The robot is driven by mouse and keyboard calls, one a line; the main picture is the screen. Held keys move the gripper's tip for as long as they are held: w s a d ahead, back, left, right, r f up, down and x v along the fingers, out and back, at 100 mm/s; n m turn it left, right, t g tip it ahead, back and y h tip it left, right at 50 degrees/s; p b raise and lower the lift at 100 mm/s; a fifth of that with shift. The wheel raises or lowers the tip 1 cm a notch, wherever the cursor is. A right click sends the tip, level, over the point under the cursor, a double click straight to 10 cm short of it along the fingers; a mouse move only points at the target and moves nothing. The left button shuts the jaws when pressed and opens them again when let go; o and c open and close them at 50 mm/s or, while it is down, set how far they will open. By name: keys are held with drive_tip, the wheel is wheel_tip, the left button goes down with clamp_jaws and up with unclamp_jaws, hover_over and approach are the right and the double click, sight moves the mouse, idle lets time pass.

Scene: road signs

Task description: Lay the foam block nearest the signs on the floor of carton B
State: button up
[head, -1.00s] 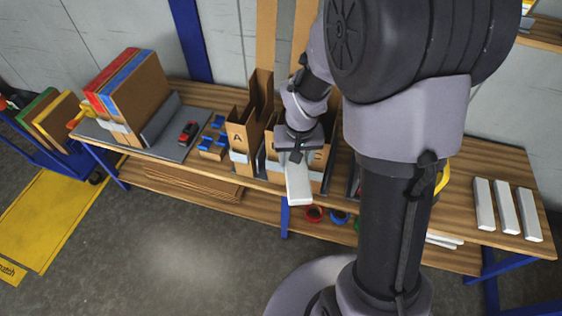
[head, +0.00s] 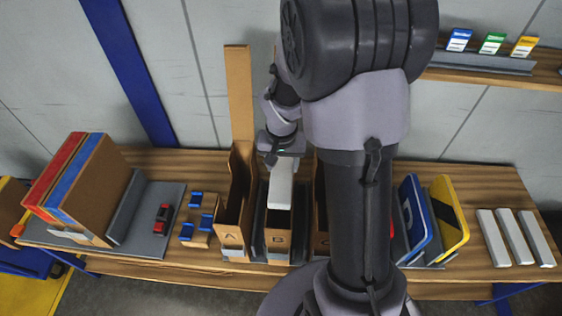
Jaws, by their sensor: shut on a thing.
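My gripper (head: 281,160) is shut on a white foam block (head: 280,188), holding it by its upper end. The block hangs tilted lengthwise at the mouth of carton B (head: 278,239), an open brown carton marked B. Its lower end overlaps the carton's opening; I cannot tell how deep it reaches. The floor of carton B is hidden. Three more white foam blocks lie side by side at the right end of the table; the left one (head: 492,238) is nearest the signs. A blue sign (head: 416,220) and a yellow sign (head: 449,220) stand left of them.
Carton A (head: 231,238) stands close on the left of carton B. Another carton (head: 320,235) stands on its right, partly hidden by my arm. A wooden block with blue pieces (head: 198,232) and a red item (head: 163,216) lie farther left. A shelf (head: 490,65) is above right.

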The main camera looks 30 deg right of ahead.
wheel_tip(320, 180, down, 9)
drive_tip(key=b, duration=0.6)
drive_tip(key=shift+b, duration=0.4)
drive_tip(key=shift+w+f+b, duration=0.1)
drive_tip(key=shift+f+b, duration=0.4)
drive_tip(key=shift+b, duration=0.2)
idle(0.4)
drive_tip(key=o, duration=1.4)
drive_tip(key=r+p, duration=0.2)
drive_tip(key=r, duration=0.3)
drive_tip(key=s+a+r+p, duration=0.1)
drive_tip(key=r+p, duration=0.1)
drive_tip(key=r, duration=0.4)
drive_tip(key=s+r+p, duration=0.1)
drive_tip(key=r+p, duration=0.1)
drive_tip(key=r, duration=0.4)
drive_tip(key=shift+s+a+r, duration=0.1)
drive_tip(key=shift+a+r, duration=0.1)
drive_tip(key=shift+a, duration=0.05)
